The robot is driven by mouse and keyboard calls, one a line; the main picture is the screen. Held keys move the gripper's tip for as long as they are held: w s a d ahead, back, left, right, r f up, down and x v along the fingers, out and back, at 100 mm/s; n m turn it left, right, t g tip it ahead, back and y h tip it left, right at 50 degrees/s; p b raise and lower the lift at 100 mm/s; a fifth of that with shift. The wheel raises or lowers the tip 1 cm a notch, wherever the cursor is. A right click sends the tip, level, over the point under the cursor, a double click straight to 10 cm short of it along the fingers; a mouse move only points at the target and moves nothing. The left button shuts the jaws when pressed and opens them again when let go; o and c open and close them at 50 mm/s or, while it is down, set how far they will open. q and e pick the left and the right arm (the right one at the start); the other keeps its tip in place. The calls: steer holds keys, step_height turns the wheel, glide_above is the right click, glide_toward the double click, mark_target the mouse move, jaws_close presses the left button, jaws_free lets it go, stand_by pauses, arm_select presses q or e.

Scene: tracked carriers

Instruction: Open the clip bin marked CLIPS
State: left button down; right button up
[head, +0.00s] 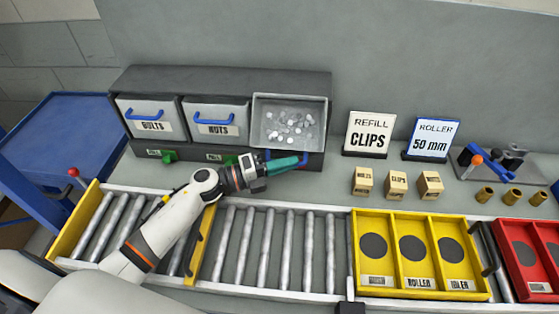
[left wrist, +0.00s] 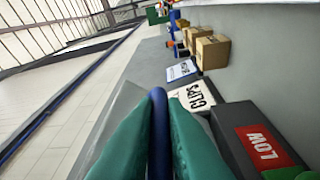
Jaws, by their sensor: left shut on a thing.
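The third bin (head: 257,110) sits at the right end of the dark bin rack (head: 190,78). It stands open, tipped or drawn forward, and silvery pieces (head: 290,122) lie inside. Its front marking is hidden from view. My left gripper (head: 298,161) reaches its blue handle (head: 305,158) at the bin's lower front. In the left wrist view the green fingers are shut around the blue handle (left wrist: 158,120). The bins marked BOLTS (head: 152,127) and NUTS (head: 217,129) are closed, with blue handles. My right gripper is not in view.
A REFILL CLIPS sign (head: 368,136) and a ROLLER 50 mm sign (head: 432,138) stand right of the rack. Small boxes (head: 398,184) sit before them. The roller conveyor (head: 268,245) runs in front, carrying a yellow tray (head: 487,287). A red LOW sign (left wrist: 262,147) shows by the wrist.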

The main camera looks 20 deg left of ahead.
arm_select(q)
steer(key=c, duration=1.5)
jaws_free()
steer(key=shift+w+a+f, duration=0.15)
steer(key=shift+w, duration=0.1)
steer(key=shift+s, duration=0.1)
step_height(320, 180, up, 10)
steer(key=shift+s+r, duration=0.15)
steer(key=shift+w, duration=0.3)
steer(key=shift+s, duration=0.1)
